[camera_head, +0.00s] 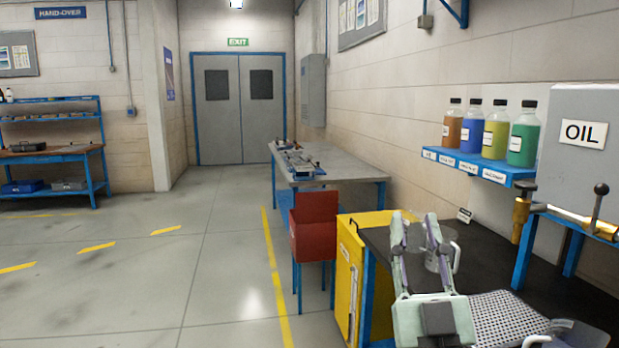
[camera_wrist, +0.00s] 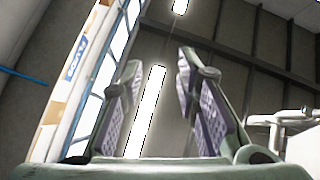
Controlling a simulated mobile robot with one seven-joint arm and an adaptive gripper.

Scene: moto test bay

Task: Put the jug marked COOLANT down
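My gripper (camera_head: 415,222) is at the lower right of the head view, above the dark bench top. Its two fingers are spread apart, and in the wrist view (camera_wrist: 157,65) nothing shows between them. A clear jug (camera_head: 432,263) with a handle stands on the bench, partly hidden behind the right finger. Another clear vessel (camera_head: 568,338) is cut off at the bottom right edge. No COOLANT marking can be read on either, so I cannot tell which is the named jug.
The bench (camera_head: 385,240) has a yellow side and a perforated pale mat (camera_head: 505,318). A small card (camera_head: 465,215) stands at its back. A blue shelf (camera_head: 480,170) carries several coloured bottles. An OIL dispenser (camera_head: 585,170) with a brass tap overhangs the right. A red bin (camera_head: 314,225) stands left.

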